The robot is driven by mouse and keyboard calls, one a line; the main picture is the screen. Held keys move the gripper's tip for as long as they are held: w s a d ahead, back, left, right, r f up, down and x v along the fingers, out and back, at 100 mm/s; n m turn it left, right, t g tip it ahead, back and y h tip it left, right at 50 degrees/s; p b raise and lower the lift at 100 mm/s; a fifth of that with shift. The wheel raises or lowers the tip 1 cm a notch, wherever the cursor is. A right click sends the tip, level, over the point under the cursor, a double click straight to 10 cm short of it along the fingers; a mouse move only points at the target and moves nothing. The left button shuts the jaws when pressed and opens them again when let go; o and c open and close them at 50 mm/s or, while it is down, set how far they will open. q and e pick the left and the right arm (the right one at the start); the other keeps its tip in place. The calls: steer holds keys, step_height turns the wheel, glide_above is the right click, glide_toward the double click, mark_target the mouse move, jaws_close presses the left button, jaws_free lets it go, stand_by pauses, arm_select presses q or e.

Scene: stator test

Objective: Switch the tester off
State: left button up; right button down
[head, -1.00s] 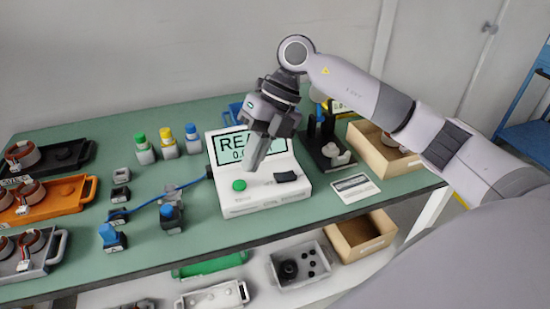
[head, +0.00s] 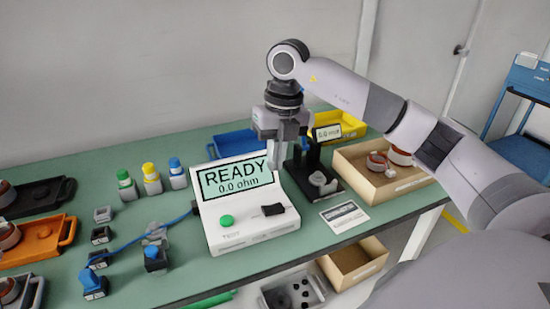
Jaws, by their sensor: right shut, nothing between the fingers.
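The white tester (head: 212,228) stands on the green bench. Its screen (head: 237,180) is lit and reads "READY 0.0 ohm". On its front panel are a round green button (head: 227,220) at left and a black switch (head: 273,210) at right. The switch looks tilted, but I cannot tell its position for sure. My right gripper (head: 281,165) is shut and empty, pointing down by the right edge of the screen, behind and above the switch. It appears apart from the switch; whether it touches the tester's side is unclear. My left gripper is out of view.
A black stand (head: 304,176) is close right of the gripper, with a wooden box (head: 372,191) of stators beyond. A label card (head: 343,216) lies front right. A blue cable (head: 150,231) runs to the tester's left side. Capped bottles (head: 151,180) stand at left.

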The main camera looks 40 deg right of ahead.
mark_target(275, 208)
steer(key=f, duration=0.3)
steer(key=a+f, duration=0.1)
steer(key=f, duration=0.3)
steer(key=f+p, duration=0.1)
steer(key=f, duration=0.2)
steer(key=shift+w+a+f, duration=0.15)
steer(key=shift+f, duration=0.3)
steer(key=shift+a+f+b, duration=0.15)
steer(key=shift+f+b, duration=0.15)
steer(key=shift+r, duration=0.1)
steer(key=shift+s+d, duration=0.2)
steer(key=shift+d, duration=0.65)
